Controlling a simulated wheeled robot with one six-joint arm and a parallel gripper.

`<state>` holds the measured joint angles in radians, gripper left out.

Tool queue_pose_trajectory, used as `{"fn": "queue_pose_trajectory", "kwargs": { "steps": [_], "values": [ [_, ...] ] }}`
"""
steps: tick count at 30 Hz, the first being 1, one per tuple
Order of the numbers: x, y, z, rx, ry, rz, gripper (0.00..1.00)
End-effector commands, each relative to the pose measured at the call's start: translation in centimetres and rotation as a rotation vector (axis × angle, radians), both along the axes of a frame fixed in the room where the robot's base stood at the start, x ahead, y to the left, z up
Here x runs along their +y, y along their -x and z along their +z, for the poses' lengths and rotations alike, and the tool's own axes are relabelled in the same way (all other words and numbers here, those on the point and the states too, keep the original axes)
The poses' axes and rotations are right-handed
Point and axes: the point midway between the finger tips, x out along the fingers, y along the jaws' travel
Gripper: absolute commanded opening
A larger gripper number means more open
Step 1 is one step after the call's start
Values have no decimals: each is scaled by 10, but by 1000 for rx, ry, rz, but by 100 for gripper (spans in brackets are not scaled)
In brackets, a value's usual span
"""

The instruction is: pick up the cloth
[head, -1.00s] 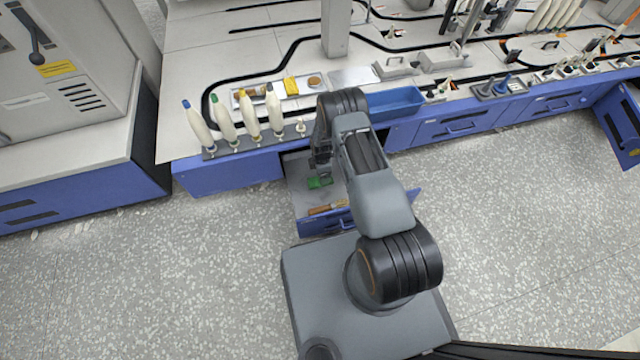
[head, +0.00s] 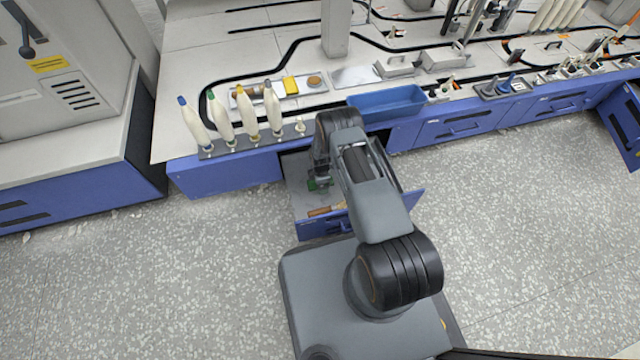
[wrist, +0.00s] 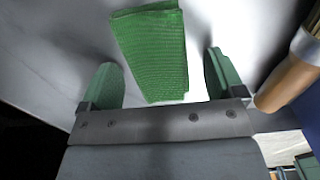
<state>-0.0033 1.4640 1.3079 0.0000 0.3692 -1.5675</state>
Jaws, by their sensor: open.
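The green woven cloth (wrist: 152,50) lies folded on the pale drawer floor in the wrist view. My gripper (wrist: 163,72) is open, with its green fingers on either side of the near part of the cloth and gaps on both sides. The cloth extends beyond the fingertips and is not gripped. In the head view my gripper (head: 320,178) is down inside the open drawer (head: 300,205). Green shows beside it there, but I cannot tell cloth from fingers.
A wooden-handled tool (head: 325,210) lies near the drawer's front; its handle (wrist: 290,80) is close to the right finger in the wrist view. A blue bin (head: 388,103), a row of bobbins (head: 222,117) and a tray with a yellow block (head: 291,86) stand on the bench above.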

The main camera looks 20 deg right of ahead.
Motion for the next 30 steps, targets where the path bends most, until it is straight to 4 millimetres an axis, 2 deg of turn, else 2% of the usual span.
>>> {"fn": "queue_pose_trajectory", "kwargs": {
  "steps": [2,17,25,30],
  "values": [
    [0,0,0,0,0,0,85],
    [0,0,0,0,0,0,37],
    [0,0,2,0,0,0,36],
    [0,-1,13,-1,0,0,36]
  ]
}}
